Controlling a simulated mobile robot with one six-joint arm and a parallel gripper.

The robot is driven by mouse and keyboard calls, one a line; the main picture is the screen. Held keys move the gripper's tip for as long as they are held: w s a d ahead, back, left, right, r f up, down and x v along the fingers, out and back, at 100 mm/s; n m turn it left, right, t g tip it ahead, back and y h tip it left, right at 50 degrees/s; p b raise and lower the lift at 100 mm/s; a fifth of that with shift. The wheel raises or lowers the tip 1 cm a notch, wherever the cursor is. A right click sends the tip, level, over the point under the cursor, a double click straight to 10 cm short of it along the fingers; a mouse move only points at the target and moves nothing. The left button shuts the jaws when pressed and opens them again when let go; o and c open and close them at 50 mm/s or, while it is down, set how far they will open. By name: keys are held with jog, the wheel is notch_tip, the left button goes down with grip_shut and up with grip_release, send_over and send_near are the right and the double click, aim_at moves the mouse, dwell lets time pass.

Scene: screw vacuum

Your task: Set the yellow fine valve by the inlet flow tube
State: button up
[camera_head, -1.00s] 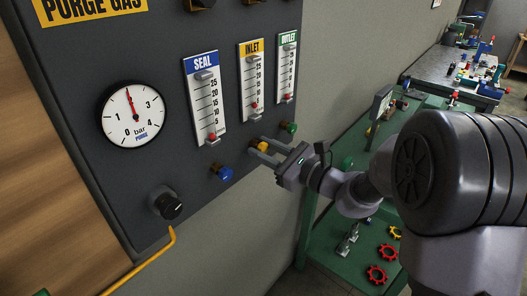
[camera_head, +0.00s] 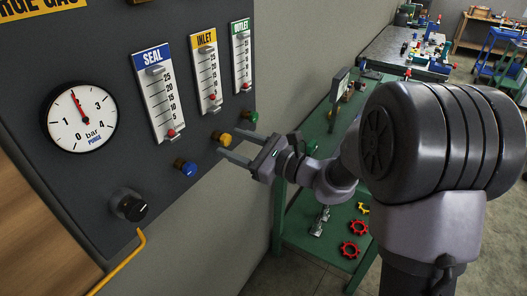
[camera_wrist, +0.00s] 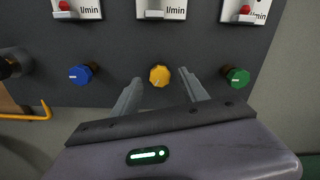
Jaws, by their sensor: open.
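The yellow fine valve (camera_head: 223,139) is a small knob on the dark panel below the INLET flow tube (camera_head: 206,72). In the wrist view the yellow fine valve (camera_wrist: 160,76) sits just beyond and between the fingertips. My gripper (camera_head: 236,150) is open and empty, its fingers pointing at the panel. In the wrist view my gripper (camera_wrist: 162,80) has one finger on each side of the knob's line, apart from it. The red float (camera_head: 213,98) in the inlet tube sits low on its scale.
The blue valve (camera_head: 187,168) is left of the yellow one and the green valve (camera_head: 250,116) is right, close to a finger. A pressure gauge (camera_head: 81,120) and black knob (camera_head: 129,207) are further left. A green bench (camera_head: 310,225) stands right of the panel.

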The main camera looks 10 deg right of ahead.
jog(key=p+v, duration=0.2)
jog(key=v, duration=1.2)
jog(key=shift+s+d, duration=0.25)
jog(key=s+a+f+n+g+h, duration=0.1)
jog(key=s+a+n+g+h, duration=0.1)
jog(key=s+a+n+g, duration=0.5)
jog(key=s+a+n+g+h, duration=0.2)
jog(key=s+n, duration=0.2)
jog(key=s, duration=0.5)
jog(key=s+d+r+n+t+h, duration=0.1)
jog(key=s+d+n+t+h, duration=0.2)
jog(key=d+n+h, duration=0.4)
jog(key=shift+s+d+r+t+h, duration=0.3)
jog(key=shift+s+d+t+h, duration=0.15)
jog(key=shift+s+h, duration=0.25)
